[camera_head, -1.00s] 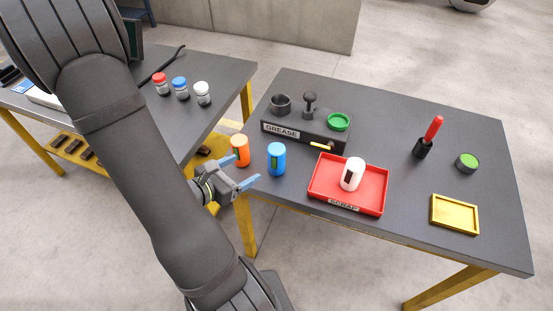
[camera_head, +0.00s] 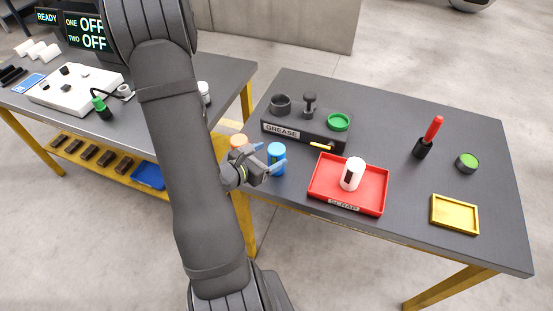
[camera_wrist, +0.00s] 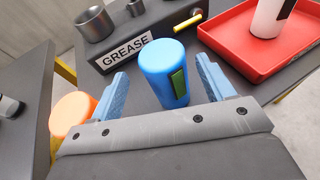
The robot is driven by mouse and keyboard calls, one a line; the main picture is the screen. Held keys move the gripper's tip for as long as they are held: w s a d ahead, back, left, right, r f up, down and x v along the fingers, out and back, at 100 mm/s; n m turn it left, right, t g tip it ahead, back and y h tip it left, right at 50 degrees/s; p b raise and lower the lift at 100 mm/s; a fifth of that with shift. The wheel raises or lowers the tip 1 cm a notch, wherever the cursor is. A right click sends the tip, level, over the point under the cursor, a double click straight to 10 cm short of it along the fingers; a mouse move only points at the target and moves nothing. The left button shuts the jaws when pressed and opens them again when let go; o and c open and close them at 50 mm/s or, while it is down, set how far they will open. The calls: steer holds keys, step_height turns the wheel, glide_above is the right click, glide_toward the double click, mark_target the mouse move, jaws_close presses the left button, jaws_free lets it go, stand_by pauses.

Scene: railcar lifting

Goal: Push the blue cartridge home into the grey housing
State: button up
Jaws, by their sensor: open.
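The blue cartridge (camera_head: 276,155) stands upright on the right table, with a dark green patch on its side. In the wrist view the blue cartridge (camera_wrist: 163,72) is between and just beyond the two blue fingertips. My gripper (camera_head: 266,162) is open, with one finger on each side of it; I cannot tell whether either touches. The grey housing (camera_head: 305,125), labelled GREASE, stands behind the cartridge. It has an open dark round socket (camera_head: 281,103), a black knob and a green ring on top. The housing (camera_wrist: 145,35) also shows in the wrist view.
An orange cartridge (camera_head: 238,142) stands close left of my gripper, partly hidden. A red SCRAP tray (camera_head: 330,190) holding a white cartridge (camera_head: 352,174) lies to the right. A yellow tray (camera_head: 455,214) and a red-handled tool (camera_head: 432,133) are further right.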

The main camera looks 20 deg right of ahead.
mark_target(280, 148)
steer(key=shift+s+d+r+x, duration=0.1)
steer(key=shift+r+x, duration=0.05)
steer(key=shift+x, duration=1.15)
steer(key=shift+s+d+r+x, duration=0.1)
steer(key=shift+r+x, duration=0.1)
steer(key=shift+x, duration=1.05)
steer(key=c, duration=1.2)
steer(key=shift+r, duration=0.15)
